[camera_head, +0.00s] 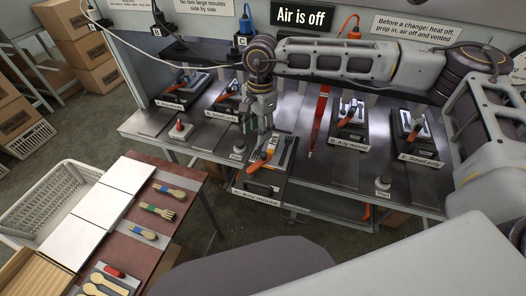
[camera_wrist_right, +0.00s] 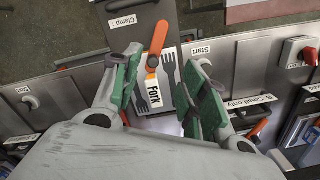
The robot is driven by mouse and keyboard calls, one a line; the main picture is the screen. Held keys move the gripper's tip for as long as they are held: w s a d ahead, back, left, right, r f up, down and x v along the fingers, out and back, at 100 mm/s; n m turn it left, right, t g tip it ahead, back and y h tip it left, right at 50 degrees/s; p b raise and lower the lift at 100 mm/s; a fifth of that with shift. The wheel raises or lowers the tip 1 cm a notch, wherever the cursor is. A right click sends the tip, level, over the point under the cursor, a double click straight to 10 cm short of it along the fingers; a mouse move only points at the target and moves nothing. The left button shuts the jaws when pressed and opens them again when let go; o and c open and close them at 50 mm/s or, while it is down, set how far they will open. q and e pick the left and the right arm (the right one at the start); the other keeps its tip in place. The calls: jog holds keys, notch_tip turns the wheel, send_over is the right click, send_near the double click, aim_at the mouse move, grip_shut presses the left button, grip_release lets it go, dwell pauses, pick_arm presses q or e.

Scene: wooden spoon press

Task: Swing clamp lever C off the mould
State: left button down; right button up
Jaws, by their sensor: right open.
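Clamp lever C has an orange handle (camera_head: 268,151) and lies across the mould at the station labelled C in the head view. In the right wrist view the lever (camera_wrist_right: 157,40) points up the picture, over the fork mould (camera_wrist_right: 170,70), which has fork shapes and a white "Fork" label. My right gripper (camera_head: 259,122) is open and points down, over the back part of station C. In the right wrist view its green-padded fingers (camera_wrist_right: 166,66) stand apart on either side of the mould and the lever's lower end. I cannot tell whether they touch anything. My left gripper is not in view.
Stations A, B, D (camera_head: 349,143) and E stand along the steel bench (camera_head: 330,172). Start knobs (camera_head: 383,183) flank the stations. At front left, a table (camera_head: 187,215) holds wooden cutlery, beside a white basket (camera_head: 42,195).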

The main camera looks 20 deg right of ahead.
aim_at(264, 153)
jog(key=shift+w+d+r+h, duration=0.2)
jog(key=shift+w+d, duration=0.05)
jog(key=shift+d, duration=0.35)
jog(key=shift+w+d+r+h, duration=0.15)
jog(key=shift+w+d+h, duration=0.1)
jog(key=shift+d, duration=0.3)
jog(key=shift+f, duration=0.15)
jog(key=shift+f+p, duration=1.05)
jog(key=shift+f, duration=5.7)
grip_shut()
